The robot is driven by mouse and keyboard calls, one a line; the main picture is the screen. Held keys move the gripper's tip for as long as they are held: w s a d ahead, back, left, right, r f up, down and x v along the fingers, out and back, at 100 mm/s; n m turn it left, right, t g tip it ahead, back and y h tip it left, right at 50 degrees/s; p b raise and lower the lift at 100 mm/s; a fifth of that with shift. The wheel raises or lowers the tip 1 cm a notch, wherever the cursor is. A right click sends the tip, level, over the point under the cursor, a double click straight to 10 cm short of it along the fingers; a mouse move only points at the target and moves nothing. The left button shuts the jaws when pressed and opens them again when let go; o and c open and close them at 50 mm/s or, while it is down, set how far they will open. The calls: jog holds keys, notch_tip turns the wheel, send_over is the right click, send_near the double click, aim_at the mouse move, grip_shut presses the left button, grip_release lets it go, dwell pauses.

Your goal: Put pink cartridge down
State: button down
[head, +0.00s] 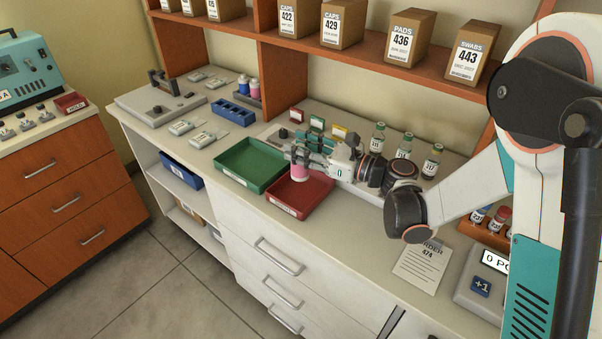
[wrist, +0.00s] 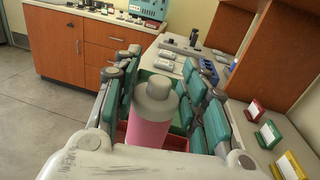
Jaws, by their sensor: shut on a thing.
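The pink cartridge (head: 299,173) is in my gripper (head: 300,155), over the left part of the red tray (head: 318,197) on the counter. In the wrist view the cartridge (wrist: 150,125) stands upright with its grey cap up, between the teal finger pads of my gripper (wrist: 160,105). My gripper is shut on it. I cannot tell whether the cartridge's base touches the tray floor. The red tray also shows a little beneath it in the wrist view (wrist: 121,132).
A green tray (head: 250,163) lies just left of the red tray. A blue rack (head: 234,112) and another pink cartridge (head: 241,84) stand farther back. Labelled vials (head: 404,147) stand at the right. An order sheet (head: 422,265) lies near the front edge.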

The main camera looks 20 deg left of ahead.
aim_at(308, 169)
jog(key=shift+f+b, duration=1.05)
jog(key=shift+f, duration=2.1)
jog(key=c, duration=1)
grip_release()
jog(key=shift+f, duration=0.1)
jog(key=shift+d, duration=0.2)
jog(key=p+v, duration=0.2)
jog(key=v, duration=0.9)
jog(key=shift+s+d+p, duration=0.25)
jog(key=shift+d+p, duration=0.05)
jog(key=shift+p, duration=0.1)
jog(key=shift+r, duration=0.2)
